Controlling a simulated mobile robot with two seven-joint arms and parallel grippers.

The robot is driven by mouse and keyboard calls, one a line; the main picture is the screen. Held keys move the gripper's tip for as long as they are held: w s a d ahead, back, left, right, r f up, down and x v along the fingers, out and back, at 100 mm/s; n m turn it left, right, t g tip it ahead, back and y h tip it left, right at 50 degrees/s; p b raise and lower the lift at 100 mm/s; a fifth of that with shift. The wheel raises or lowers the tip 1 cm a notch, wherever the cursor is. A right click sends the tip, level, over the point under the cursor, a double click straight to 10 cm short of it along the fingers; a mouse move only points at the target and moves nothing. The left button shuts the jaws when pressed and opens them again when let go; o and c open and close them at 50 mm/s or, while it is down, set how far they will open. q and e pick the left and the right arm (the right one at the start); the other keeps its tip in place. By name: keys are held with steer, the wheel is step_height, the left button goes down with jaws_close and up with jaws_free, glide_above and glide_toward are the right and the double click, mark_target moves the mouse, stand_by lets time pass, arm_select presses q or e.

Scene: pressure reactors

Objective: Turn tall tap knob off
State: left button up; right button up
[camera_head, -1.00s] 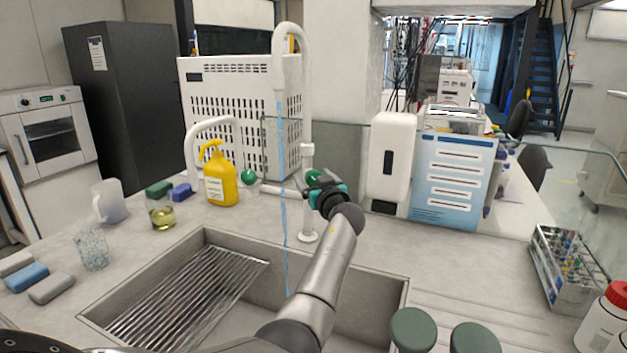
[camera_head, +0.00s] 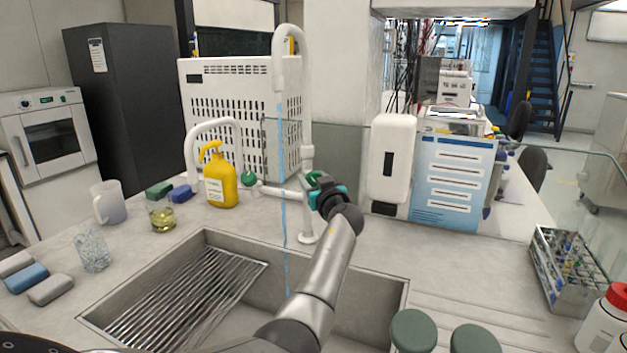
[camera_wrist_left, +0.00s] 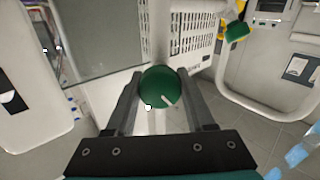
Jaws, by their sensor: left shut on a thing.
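The tall tap (camera_head: 306,110) is a white pipe with a hooked top, standing behind the sink (camera_head: 385,315). A blue water stream (camera_head: 282,200) falls from its spout into the sink. Its green round knob (camera_head: 313,176) is partly hidden by my left gripper (camera_head: 320,187). In the left wrist view, the knob (camera_wrist_left: 160,87) sits between the two grey fingers, with a pale mark on its face. My left gripper is shut on it. My right gripper is not in view.
A second green knob (camera_head: 249,178) and a yellow pump bottle (camera_head: 219,180) stand left of the tall tap. A glass pane (camera_head: 340,150) and a white dispenser (camera_head: 391,157) stand behind and right. The counter right of the sink (camera_head: 450,260) is mostly clear.

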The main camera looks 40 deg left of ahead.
arm_select(q)
jaws_close()
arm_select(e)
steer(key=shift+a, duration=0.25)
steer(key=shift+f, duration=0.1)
arm_select(q)
steer(key=shift+f+m+b, duration=0.1)
steer(key=shift+m+b, duration=0.25)
steer(key=shift+m, duration=3.35)
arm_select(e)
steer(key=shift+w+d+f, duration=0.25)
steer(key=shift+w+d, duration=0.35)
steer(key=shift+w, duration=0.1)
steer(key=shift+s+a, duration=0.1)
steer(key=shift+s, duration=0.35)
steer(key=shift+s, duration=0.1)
